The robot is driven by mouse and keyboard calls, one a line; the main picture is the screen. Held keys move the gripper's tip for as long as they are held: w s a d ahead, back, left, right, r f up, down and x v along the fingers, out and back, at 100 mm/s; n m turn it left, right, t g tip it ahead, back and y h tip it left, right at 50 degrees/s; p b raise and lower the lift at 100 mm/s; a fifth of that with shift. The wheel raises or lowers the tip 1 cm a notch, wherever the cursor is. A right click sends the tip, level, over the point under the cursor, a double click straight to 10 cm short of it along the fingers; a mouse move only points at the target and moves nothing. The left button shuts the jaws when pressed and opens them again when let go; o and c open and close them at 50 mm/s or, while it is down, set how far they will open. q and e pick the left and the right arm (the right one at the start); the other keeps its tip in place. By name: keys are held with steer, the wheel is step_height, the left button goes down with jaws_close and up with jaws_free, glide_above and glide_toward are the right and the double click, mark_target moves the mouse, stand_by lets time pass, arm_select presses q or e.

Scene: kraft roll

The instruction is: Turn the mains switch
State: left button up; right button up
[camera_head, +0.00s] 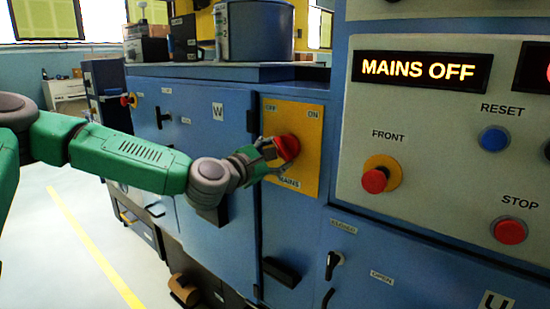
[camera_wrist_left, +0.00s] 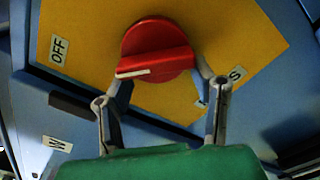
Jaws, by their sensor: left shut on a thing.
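The mains switch is a red rotary knob (camera_head: 287,147) on a yellow plate (camera_head: 310,125) marked OFF, ON and MAINS. In the left wrist view the red knob (camera_wrist_left: 157,48) has a raised grip bar with a white pointer line, whose marked end lies at the left, on the OFF label's side. My left gripper (camera_head: 270,155) is at the knob, its fingers shut on it from either side; it also shows in the left wrist view (camera_wrist_left: 165,85). The display (camera_head: 420,69) reads MAINS OFF. My right gripper is not in view.
A grey panel to the right carries a FRONT button (camera_head: 374,181), a blue RESET button (camera_head: 494,138) and a red STOP button (camera_head: 510,231). A black handle (camera_head: 333,264) sits below the yellow plate. Open floor (camera_head: 65,255) lies at the left.

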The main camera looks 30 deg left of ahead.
arm_select(q)
steer(key=shift+d+r, duration=0.4)
steer(key=shift+r, duration=0.05)
steer(key=o, duration=1.2)
steer(key=shift+o, duration=0.2)
steer(key=shift+d+r, duration=0.1)
steer(key=shift+d, duration=0.45)
steer(key=s, duration=1.2)
steer(key=shift+a, duration=0.35)
steer(key=shift+a, duration=0.35)
steer(key=shift+d, duration=0.1)
